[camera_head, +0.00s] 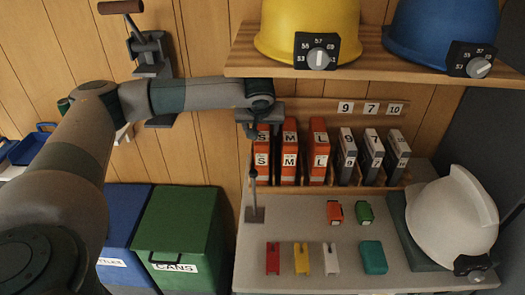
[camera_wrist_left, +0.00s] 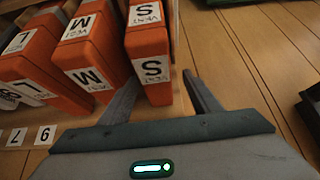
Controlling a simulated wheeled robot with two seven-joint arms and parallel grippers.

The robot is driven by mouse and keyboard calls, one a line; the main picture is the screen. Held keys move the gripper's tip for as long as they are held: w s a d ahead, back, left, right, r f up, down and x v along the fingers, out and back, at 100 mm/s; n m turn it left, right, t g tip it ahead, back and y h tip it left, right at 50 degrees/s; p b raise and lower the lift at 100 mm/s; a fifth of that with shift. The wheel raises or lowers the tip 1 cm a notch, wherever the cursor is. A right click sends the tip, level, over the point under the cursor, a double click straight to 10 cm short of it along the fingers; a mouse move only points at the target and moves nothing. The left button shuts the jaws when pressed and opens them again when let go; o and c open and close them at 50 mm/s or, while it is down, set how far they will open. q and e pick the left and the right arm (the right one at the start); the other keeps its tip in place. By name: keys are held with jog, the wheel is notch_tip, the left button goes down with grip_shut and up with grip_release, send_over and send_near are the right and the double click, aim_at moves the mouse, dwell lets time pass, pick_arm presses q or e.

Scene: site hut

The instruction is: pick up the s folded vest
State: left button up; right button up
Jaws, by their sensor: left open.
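The s folded vest (camera_head: 262,158) is a slim orange pack marked S, upright at the left end of the shelf row in the head view. It also shows in the wrist view (camera_wrist_left: 150,68). My left gripper (camera_head: 262,118) is at the top of this pack. In the wrist view my left gripper (camera_wrist_left: 160,78) is open, with one finger on each side of the S pack. Whether either finger touches it I cannot tell. Orange packs marked M (camera_head: 289,155) and L (camera_head: 318,155) stand beside it to the right. My right gripper is not in view.
A thin stand (camera_head: 254,190) rises in front of the row. Grey packs (camera_head: 372,158) stand right of the vests. A shelf (camera_head: 400,80) with yellow and blue helmets overhangs. Small coloured items and a white helmet (camera_head: 450,215) lie on the counter. A green bin (camera_head: 180,225) stands left.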

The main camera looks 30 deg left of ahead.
pick_arm(q)
jog(key=shift+w+f+p, duration=0.3)
jog(key=shift+f+p, duration=0.15)
jog(key=shift+p, duration=0.3)
jog(key=p+x, duration=0.1)
jog(key=x, duration=0.2)
jog(key=shift+d+p, duration=0.1)
jog(key=shift+p, duration=0.25)
jog(key=shift+w+f, duration=0.2)
jog(key=shift+f, duration=0.3)
grip_shut()
jog(key=shift+r, duration=0.2)
